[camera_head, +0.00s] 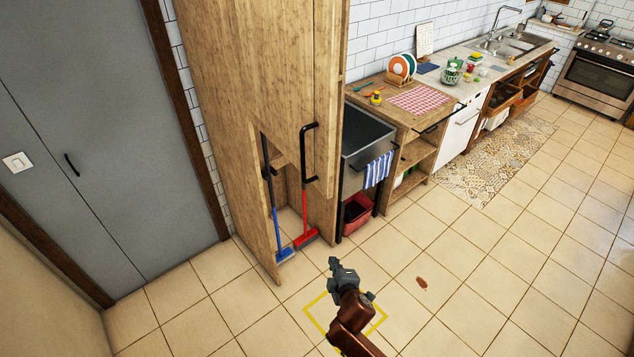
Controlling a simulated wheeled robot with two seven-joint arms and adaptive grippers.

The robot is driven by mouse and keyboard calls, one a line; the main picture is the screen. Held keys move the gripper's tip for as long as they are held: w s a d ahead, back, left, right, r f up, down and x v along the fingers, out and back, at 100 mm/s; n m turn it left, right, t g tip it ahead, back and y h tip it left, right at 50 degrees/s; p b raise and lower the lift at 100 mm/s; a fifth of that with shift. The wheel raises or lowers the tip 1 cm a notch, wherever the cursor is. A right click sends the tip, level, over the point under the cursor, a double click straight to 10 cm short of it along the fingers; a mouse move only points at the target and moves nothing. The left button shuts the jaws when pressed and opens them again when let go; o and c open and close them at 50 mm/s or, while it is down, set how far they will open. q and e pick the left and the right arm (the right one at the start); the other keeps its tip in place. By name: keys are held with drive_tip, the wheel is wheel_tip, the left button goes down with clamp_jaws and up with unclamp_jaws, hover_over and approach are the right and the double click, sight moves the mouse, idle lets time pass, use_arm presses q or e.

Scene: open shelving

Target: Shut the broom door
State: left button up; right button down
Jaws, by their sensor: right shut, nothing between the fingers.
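The tall wooden broom cabinet (245,60) stands left of centre. A blue broom (283,253) and a red broom (306,237) stand upright inside. A long black handle (304,150) is on the wooden front above and beside the opening. My right gripper (334,264) is shut and empty, out over the floor in front of the cabinet, apart from the door. My left gripper is not in view.
A grey-topped cart (367,135) with a striped towel (378,169) and a red bin (356,212) stands right of the cabinet. A grey door (95,130) is at the left.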

drive_tip(key=s+a+r+n+t+y+p, duration=0.1)
drive_tip(key=s+a+r, duration=0.15)
drive_tip(key=r, duration=0.75)
drive_tip(key=s+a+r+n+t, duration=0.1)
drive_tip(key=a+r+n+t, duration=0.15)
drive_tip(key=r, duration=0.75)
drive_tip(key=n+t+y+p, duration=0.1)
drive_tip(key=n+t+y, duration=0.1)
approach(314, 179)
drive_tip(key=s+a, duration=0.2)
drive_tip(key=s, duration=0.3)
drive_tip(key=shift+m, duration=0.25)
drive_tip(key=x, duration=0.3)
drive_tip(key=d+p+x, duration=0.1)
drive_tip(key=x, duration=0.3)
drive_tip(key=d+p+x, duration=0.1)
drive_tip(key=x, duration=0.2)
drive_tip(key=shift+w, duration=0.65)
drive_tip(key=shift+w+d, duration=0.2)
drive_tip(key=shift+d, duration=0.3)
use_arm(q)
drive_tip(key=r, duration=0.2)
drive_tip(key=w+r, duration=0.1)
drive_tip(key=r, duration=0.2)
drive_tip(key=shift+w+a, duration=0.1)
use_arm(e)
drive_tip(key=shift+a, duration=0.1)
